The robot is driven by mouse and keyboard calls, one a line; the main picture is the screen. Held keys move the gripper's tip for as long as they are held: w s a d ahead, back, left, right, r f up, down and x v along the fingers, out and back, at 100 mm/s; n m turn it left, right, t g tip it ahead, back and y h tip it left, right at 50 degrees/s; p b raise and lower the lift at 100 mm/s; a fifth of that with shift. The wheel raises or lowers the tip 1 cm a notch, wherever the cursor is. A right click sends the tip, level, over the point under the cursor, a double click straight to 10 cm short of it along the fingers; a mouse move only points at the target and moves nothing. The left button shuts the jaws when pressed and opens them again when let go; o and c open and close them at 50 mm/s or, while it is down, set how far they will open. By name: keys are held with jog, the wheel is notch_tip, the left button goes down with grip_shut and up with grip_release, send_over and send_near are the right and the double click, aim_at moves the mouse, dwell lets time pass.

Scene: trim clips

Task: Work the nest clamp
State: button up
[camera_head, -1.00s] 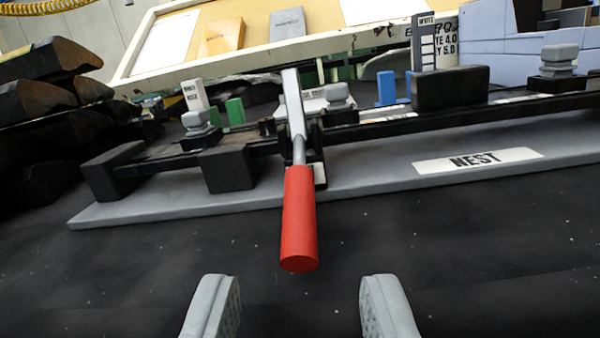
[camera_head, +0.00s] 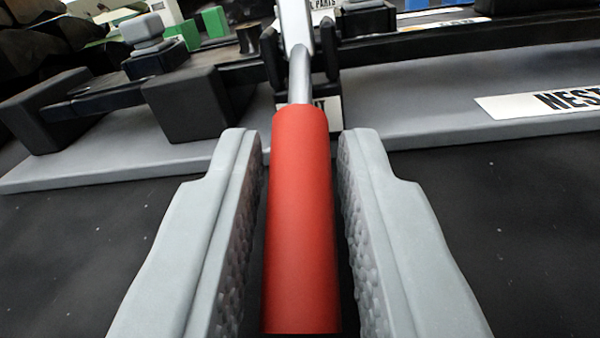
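The nest clamp's red handle grip (camera_head: 301,220) points toward me, on a grey metal lever (camera_head: 298,65) that rises from a black pivot bracket. The clamp stands on the nest, a grey base plate (camera_head: 420,110) with a white label reading NEST (camera_head: 555,102). My gripper (camera_head: 302,150) is open, with one grey textured finger on each side of the red grip. A narrow dark gap shows between the grip and each finger, so the fingers do not appear to touch it. The near end of the grip reaches low in the picture.
Black blocks (camera_head: 190,103) and a black rail (camera_head: 450,45) lie along the nest beside the clamp. A grey stacked knob (camera_head: 145,30) and green blocks (camera_head: 214,22) stand behind at the left. The dark surface in front (camera_head: 510,230) is clear.

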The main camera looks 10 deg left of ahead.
grip_shut()
